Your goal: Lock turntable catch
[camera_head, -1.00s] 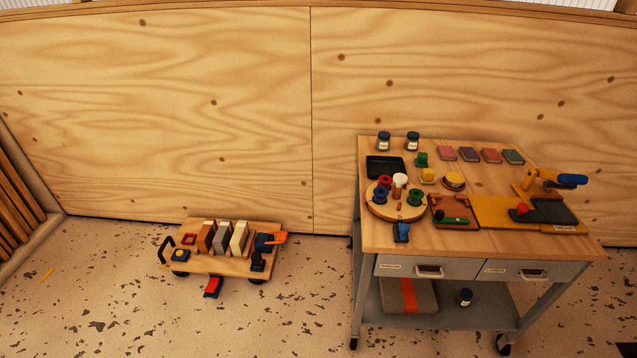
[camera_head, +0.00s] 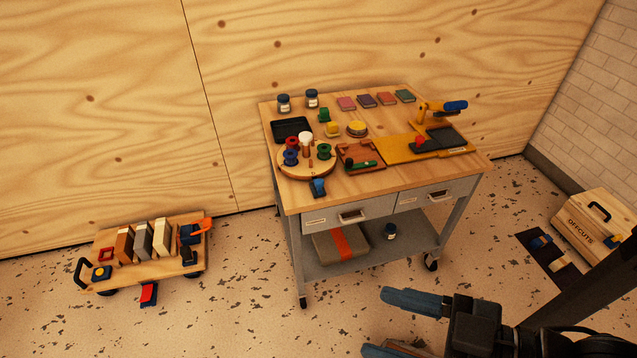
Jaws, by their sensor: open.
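The round wooden turntable (camera_head: 296,172) sits at the front left of the workbench top. It carries a red, a blue and a green foil roll around a white-topped centre post (camera_head: 305,141). A small blue catch (camera_head: 318,187) stands at the turntable's front edge, on the bench's front side; whether it is locked is too small to tell. My gripper (camera_head: 385,325) is at the bottom right, in front of the bench and well away from the catch. Its blue fingers are apart, with nothing seen between them; the lower finger is partly cut off by the picture edge.
The bench (camera_head: 400,181) has drawers and a lower shelf. A brown tray (camera_head: 350,152) and a yellow mat with a press (camera_head: 400,147) lie right of the turntable. A low cart (camera_head: 140,270) stands at left, a wooden case (camera_head: 598,225) at right. Floor before the bench is clear.

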